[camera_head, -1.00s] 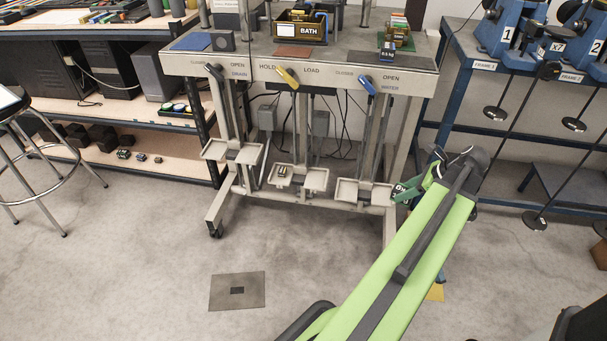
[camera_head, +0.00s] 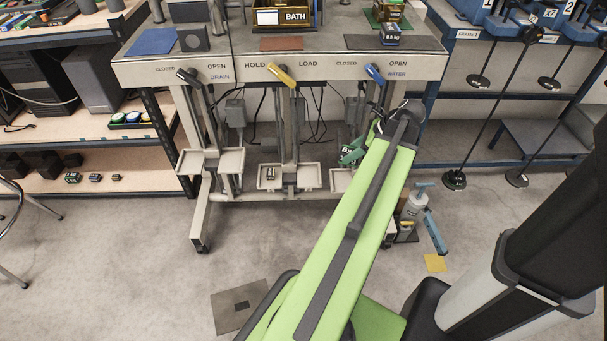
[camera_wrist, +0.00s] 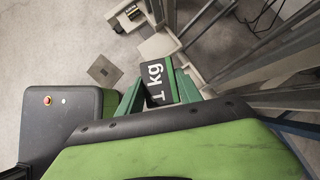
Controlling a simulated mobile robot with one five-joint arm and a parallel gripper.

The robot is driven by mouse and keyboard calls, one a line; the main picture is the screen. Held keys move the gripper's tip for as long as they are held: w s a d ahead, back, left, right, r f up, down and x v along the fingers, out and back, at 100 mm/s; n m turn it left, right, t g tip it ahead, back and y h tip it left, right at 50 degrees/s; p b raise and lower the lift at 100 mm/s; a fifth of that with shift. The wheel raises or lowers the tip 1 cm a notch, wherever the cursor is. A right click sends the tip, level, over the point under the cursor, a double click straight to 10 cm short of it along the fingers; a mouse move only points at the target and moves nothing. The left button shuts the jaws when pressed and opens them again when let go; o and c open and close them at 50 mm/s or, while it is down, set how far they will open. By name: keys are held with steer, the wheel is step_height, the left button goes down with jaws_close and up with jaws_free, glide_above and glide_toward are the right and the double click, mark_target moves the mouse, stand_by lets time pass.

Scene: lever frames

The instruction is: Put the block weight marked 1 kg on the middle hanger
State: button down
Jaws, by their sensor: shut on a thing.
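My gripper (camera_head: 354,152) is shut on the dark block weight with a green edge; the wrist view shows its "1 kg" label (camera_wrist: 157,78) between my green fingers (camera_wrist: 155,98). In the head view the block (camera_head: 350,158) is partly hidden by the fingers, in front of the right hanger (camera_head: 341,182). The middle hanger (camera_head: 308,178) stands to the left, with two trays beside its post. Its left tray holds a small dark weight (camera_head: 271,174); its right tray looks empty. The wrist view shows a tray (camera_wrist: 158,46) beyond the block.
The left hanger (camera_head: 231,160) has two trays. Yellow (camera_head: 282,75) and blue (camera_head: 374,74) levers stand above the middle and right hangers. Small weights (camera_head: 95,178) lie on the lower left shelf. Floor before the frame is mostly clear.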

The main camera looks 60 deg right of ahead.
steer(key=shift+w, duration=0.15)
steer(key=w+a+f+b, duration=0.1)
steer(key=w+f+b, duration=0.2)
steer(key=w+a+f+b, duration=0.2)
steer(key=w+f+b, duration=0.2)
steer(key=w+a+f+b, duration=0.1)
steer(key=w+f+b, duration=0.3)
steer(key=shift+w+a, duration=0.1)
steer(key=shift+a, duration=0.05)
steer(key=shift+f+b, duration=0.45)
steer(key=c, duration=0.8)
jaws_free()
steer(key=shift+r, duration=0.15)
